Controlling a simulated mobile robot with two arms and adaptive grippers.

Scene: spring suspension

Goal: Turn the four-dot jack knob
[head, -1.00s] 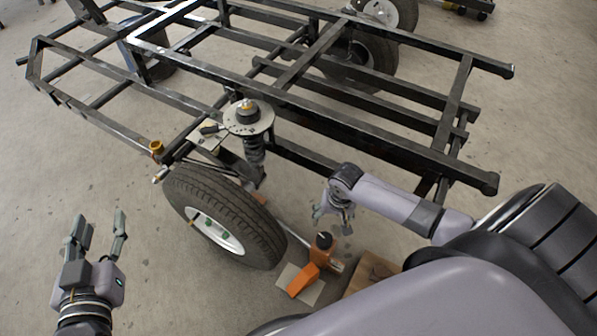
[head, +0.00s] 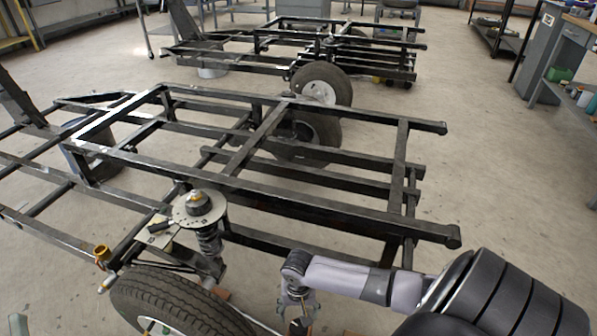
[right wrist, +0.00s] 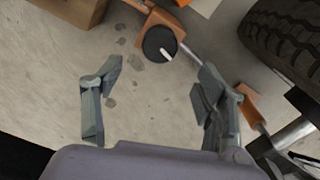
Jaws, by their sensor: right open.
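The jack knob (right wrist: 157,45) is a dark round disc with one pale mark, on top of the orange jack (right wrist: 150,10) in the right wrist view. I cannot make out four dots on it. My right gripper (right wrist: 160,68) is open, its two fingers spread and empty, with the knob ahead between and beyond the fingertips, apart from them. In the head view my right gripper (head: 296,306) hangs below the frame's near corner, over the jack, which is mostly cut off at the bottom edge. Only a grey tip of my left gripper (head: 18,324) shows at the bottom left.
A black steel frame (head: 300,205) spans the middle. A tyre (head: 165,300) and a spring strut (head: 209,240) stand left of my right gripper. The tyre (right wrist: 288,40) also fills the right wrist view's upper right. A cardboard-brown block (right wrist: 75,8) lies upper left.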

